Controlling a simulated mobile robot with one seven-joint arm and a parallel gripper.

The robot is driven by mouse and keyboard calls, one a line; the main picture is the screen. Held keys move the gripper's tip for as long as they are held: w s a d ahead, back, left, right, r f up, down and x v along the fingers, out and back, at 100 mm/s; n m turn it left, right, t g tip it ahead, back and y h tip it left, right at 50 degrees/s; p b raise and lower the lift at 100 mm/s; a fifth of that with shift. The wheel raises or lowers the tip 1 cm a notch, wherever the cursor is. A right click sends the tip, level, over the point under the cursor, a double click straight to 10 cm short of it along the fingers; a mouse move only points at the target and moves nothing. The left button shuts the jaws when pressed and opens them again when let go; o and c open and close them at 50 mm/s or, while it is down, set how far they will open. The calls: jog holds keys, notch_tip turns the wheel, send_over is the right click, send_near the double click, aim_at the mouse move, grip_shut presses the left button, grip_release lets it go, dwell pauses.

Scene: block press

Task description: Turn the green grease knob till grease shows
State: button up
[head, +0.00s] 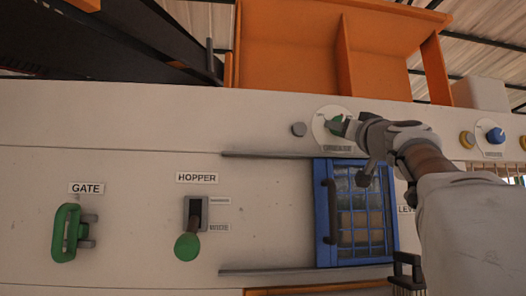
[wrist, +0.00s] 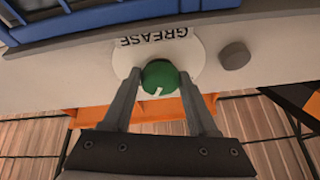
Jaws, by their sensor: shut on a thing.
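The green grease knob (wrist: 160,76) sits on a white round plate (wrist: 190,52) marked GREASE, with a small white mark on the knob's face. In the head view the knob (head: 337,124) is partly covered by my gripper. My gripper (wrist: 163,80) has a finger on each side of the knob and is shut on it. The grey round stub (wrist: 234,55) beside the plate also shows in the head view (head: 298,129). I see no grease on it.
A blue barred door (head: 357,212) is below the knob, under my arm. A green GATE handle (head: 66,232) and a green HOPPER lever (head: 187,246) are on the panel at left. Blue (head: 495,135) and yellow (head: 467,139) knobs are at right. An orange hopper (head: 290,60) rises above.

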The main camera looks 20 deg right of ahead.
jog(key=shift+a+r+m+g+h+p, duration=0.15)
jog(key=shift+m+g+h+p, duration=0.5)
jog(key=shift+m, duration=1)
jog(key=shift+a+f+m+g+h+p, duration=0.2)
jog(key=shift+m+h, duration=0.75)
jog(key=shift+m, duration=0.7)
jog(key=shift+d, duration=0.1)
jog(key=o, duration=1.4)
jog(key=shift+c, duration=0.2)
jog(key=b+v, duration=0.3)
jog(key=v, duration=1.4)
jog(key=shift+b, duration=0.3)
